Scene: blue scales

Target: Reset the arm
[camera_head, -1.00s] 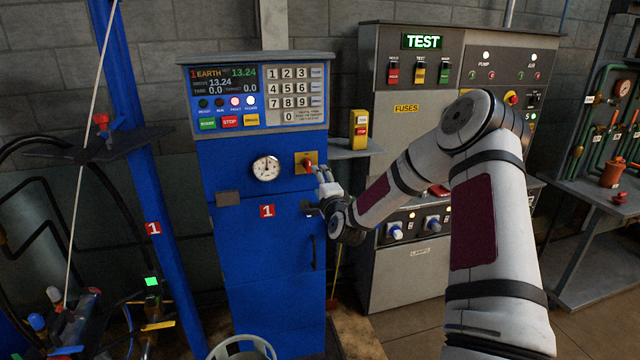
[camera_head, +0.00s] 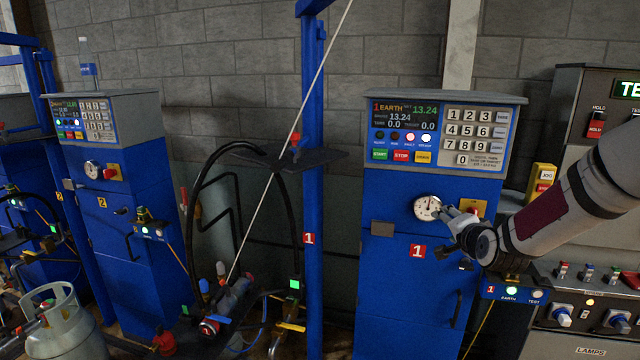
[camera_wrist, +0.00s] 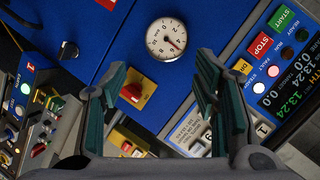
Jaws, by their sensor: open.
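My gripper (camera_head: 455,217) reaches in from the right in the head view, in front of the blue scale cabinet marked 1 (camera_head: 408,290). It is near the round white gauge (camera_head: 427,207) and partly covers the yellow plate (camera_head: 482,206) with the red switch. In the wrist view my gripper (camera_wrist: 162,75) has its two green-padded fingers spread, with nothing held between them. The gauge (camera_wrist: 166,39) shows beyond the fingers. The red switch (camera_wrist: 133,92) on its yellow plate appears beside the left finger, apart from it as far as I can tell.
The keypad display panel (camera_head: 438,135) is above the gauge. A blue post (camera_head: 314,200), hoses and a slanted rod stand to the left. A second blue scale (camera_head: 125,220) and a gas cylinder (camera_head: 62,320) are further left. The grey test console (camera_head: 575,110) stands at right.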

